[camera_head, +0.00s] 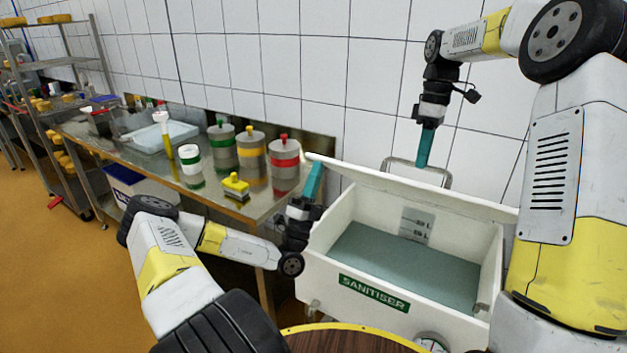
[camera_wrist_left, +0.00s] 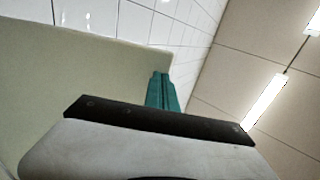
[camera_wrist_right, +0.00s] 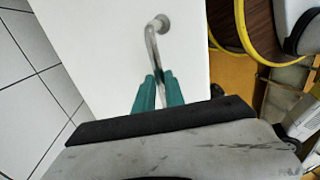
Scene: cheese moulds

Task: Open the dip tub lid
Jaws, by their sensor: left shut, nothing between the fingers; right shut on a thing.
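The dip tub (camera_head: 340,270) is a white box with a green SANITISER label, in front of the tiled wall. Its white lid (camera_head: 470,203) is raised at the back, and grey-green liquid (camera_head: 400,262) shows inside. The metal lid handle (camera_head: 446,178) rises behind the lid edge; it also shows in the right wrist view (camera_wrist_right: 151,45). My right gripper (camera_head: 423,160) is shut on the handle. My left gripper (camera_head: 315,176) is shut and empty at the lid's left end; its teal fingers (camera_wrist_left: 161,85) overlap a pale panel in the left wrist view. Contact with it is unclear.
A steel table (camera_head: 120,150) runs along the wall to the left. It bears green, yellow and red banded canisters (camera_head: 252,155), a white-green cup (camera_head: 190,165), a yellow brush (camera_head: 236,187) and a tray (camera_head: 160,135). A shelf rack (camera_head: 70,130) stands further left. Orange floor (camera_head: 50,270) is open there.

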